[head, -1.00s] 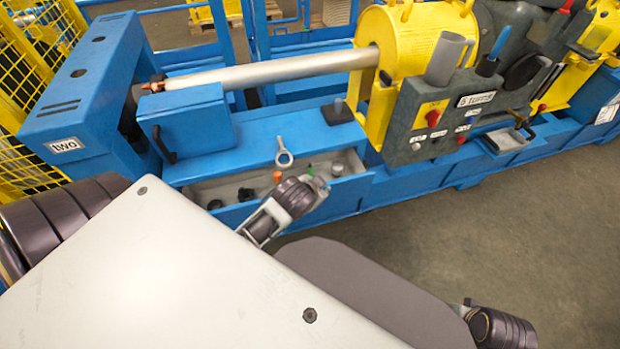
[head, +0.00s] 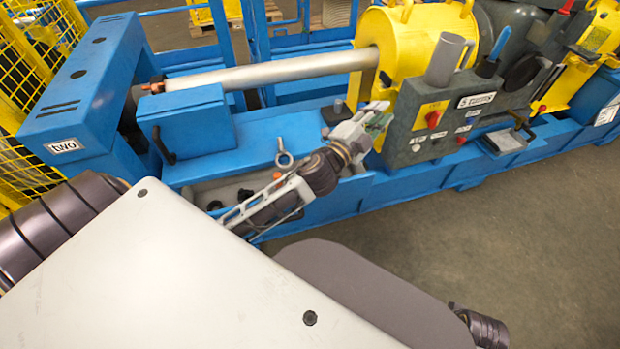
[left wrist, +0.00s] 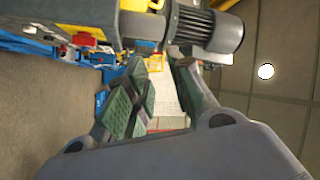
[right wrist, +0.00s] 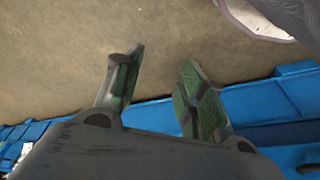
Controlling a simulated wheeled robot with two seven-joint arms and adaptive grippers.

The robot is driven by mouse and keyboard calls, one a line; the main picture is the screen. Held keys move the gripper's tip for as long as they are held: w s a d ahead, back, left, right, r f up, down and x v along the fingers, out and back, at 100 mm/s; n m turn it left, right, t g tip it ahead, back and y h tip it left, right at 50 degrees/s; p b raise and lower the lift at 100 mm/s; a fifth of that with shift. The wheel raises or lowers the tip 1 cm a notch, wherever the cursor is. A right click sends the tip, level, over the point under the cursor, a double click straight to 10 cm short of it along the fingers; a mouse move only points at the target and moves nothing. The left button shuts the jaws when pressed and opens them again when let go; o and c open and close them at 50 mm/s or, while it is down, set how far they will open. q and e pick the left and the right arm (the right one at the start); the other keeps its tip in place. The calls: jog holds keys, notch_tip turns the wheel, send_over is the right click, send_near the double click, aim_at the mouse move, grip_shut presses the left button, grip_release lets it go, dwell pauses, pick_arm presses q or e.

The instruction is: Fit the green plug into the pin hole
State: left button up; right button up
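My left gripper (head: 376,119) is raised past the right end of the parts tray, in front of the blue frame and beside the grey control panel. In the left wrist view its padded fingers (left wrist: 160,100) stand apart, and I see nothing held between them. The green pieces on the fingers are pads. I cannot make out the green plug; my left arm covers part of the tray (head: 212,193). I cannot pick out the pin hole. My right gripper (right wrist: 155,85) is open and empty above the floor beside a blue base edge.
The control panel (head: 432,135) and yellow housing (head: 405,40) stand close to the left gripper. A metal shaft (head: 270,71) runs behind. The floor at right is clear.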

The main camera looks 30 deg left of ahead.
pick_arm(q)
jog(key=s+d+r+m+g+h, duration=0.25)
jog(key=d+m+g+h, duration=0.35)
jog(key=d+m+h, duration=0.85)
notch_tip(320, 180, down, 9)
jog(key=s+a+m+g+y, duration=0.2)
jog(key=m+g+y, duration=0.2)
jog(key=m+g, duration=0.65)
jog(key=w+a+f+m+g+y, duration=0.2)
jog(key=a+f+m+y, duration=0.45)
jog(key=a, duration=0.65)
jog(key=a+f+n+g+y, duration=0.1)
jog(key=a+y, duration=0.6)
jog(key=a, duration=1)
notch_tip(320, 180, down, 2)
jog(key=shift+a+n+y, duration=0.3)
jog(key=shift+n+y, duration=0.1)
jog(key=shift+n, duration=0.25)
pick_arm(e)
jog(key=s+f, duration=0.2)
jog(key=f, duration=0.7)
jog(key=s+f+g, duration=0.1)
jog(key=s+f, duration=0.1)
jog(key=f, duration=0.8)
jog(key=shift+s+a+f, duration=0.2)
jog(key=shift+s+a, duration=0.05)
jog(key=shift+a, duration=0.05)
pick_arm(q)
jog(key=shift+s+f, duration=0.1)
jog(key=shift+f, duration=0.05)
